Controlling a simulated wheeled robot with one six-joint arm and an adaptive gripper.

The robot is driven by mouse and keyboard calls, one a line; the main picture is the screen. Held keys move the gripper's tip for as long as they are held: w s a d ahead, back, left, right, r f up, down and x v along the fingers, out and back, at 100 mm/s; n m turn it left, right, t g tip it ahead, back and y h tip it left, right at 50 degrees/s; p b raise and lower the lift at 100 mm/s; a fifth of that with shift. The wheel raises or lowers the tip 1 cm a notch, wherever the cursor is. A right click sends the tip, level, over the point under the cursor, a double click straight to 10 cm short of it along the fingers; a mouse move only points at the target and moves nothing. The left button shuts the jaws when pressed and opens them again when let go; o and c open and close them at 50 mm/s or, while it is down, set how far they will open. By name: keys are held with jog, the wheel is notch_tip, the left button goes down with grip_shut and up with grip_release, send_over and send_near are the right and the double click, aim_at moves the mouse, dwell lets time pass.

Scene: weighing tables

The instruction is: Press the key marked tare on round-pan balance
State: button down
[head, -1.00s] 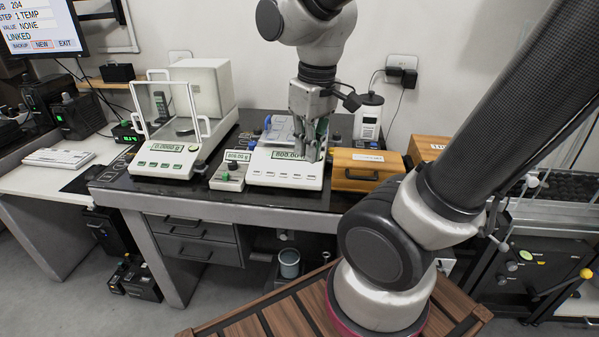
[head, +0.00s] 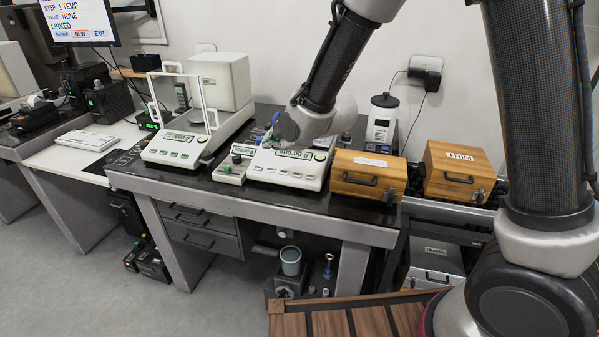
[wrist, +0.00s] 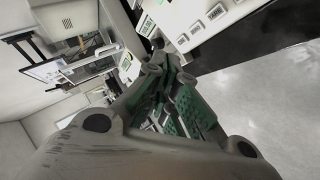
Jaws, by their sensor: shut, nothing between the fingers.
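The balance with a clear draft shield (head: 170,150) stands at the left of the dark table in the head view, with a lit display and a row of green-marked keys on its front. A round pan shows inside it. A wider white balance (head: 287,170) stands right of centre and reads about 800.00 g; my wrist covers its pan.
A small balance (head: 232,168) sits between the two larger ones. Wooden boxes (head: 367,176) and (head: 456,172) stand to the right.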

aim_at(284, 172)
jog(key=shift+d+r, duration=0.1)
dwell(0.3)
jog(key=shift+w+d+f, duration=0.1)
jog(key=shift+w+f, duration=0.3)
jog(key=shift+f, duration=1)
jog(key=shift+w+d+f, duration=0.15)
jog(key=shift+w+f, duration=0.3)
jog(key=shift+f, duration=1)
jog(key=shift+w+d+f, duration=0.1)
jog(key=shift+w+f, duration=0.3)
jog(key=shift+f, duration=1)
jog(key=shift+f, duration=0.15)
jog(key=shift+w+f, duration=0.1)
jog(key=shift+f, duration=0.15)
jog(key=shift+w+d+f, duration=0.1)
jog(key=shift+f, duration=0.25)
jog(key=shift+s+r, duration=0.25)
jog(key=shift+r, duration=0.5)
